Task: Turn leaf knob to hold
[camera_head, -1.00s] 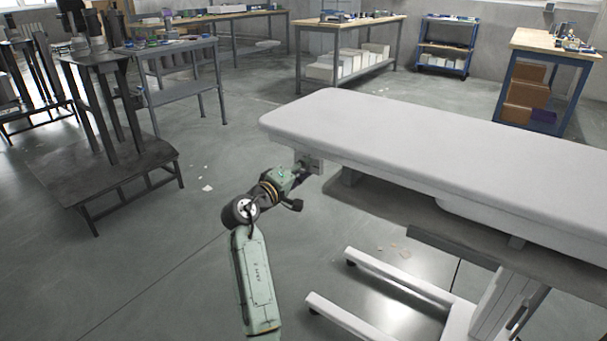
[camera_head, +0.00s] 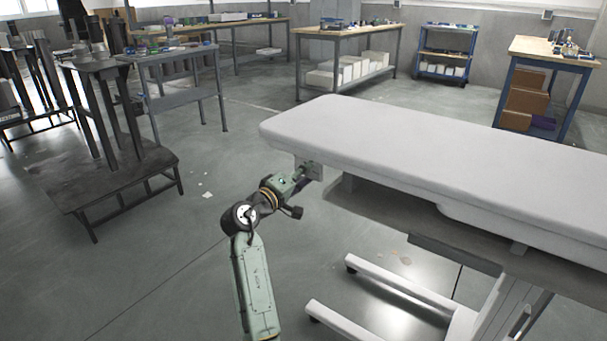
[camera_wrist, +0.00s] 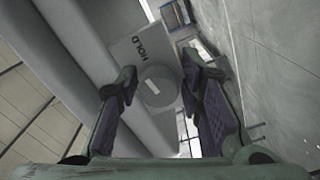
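The leaf knob (camera_wrist: 157,90) is a round grey disc with a pale bar mark on its face. It sits on a grey plate (camera_wrist: 126,52) marked HOLD, on the underside of the padded table. In the wrist view my gripper (camera_wrist: 160,82) has its two dark fingers apart, one on each side of the knob. In the head view my gripper (camera_head: 304,174) is at the plate under the table's left end, and the knob is hidden there.
The white padded table (camera_head: 430,150) extends to the right above my gripper. Its wheeled base has white legs (camera_head: 385,282) low on the floor. A dark stand (camera_head: 110,180) is at the left. Workbenches (camera_head: 350,38) line the back. The floor left of my arm is mostly clear.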

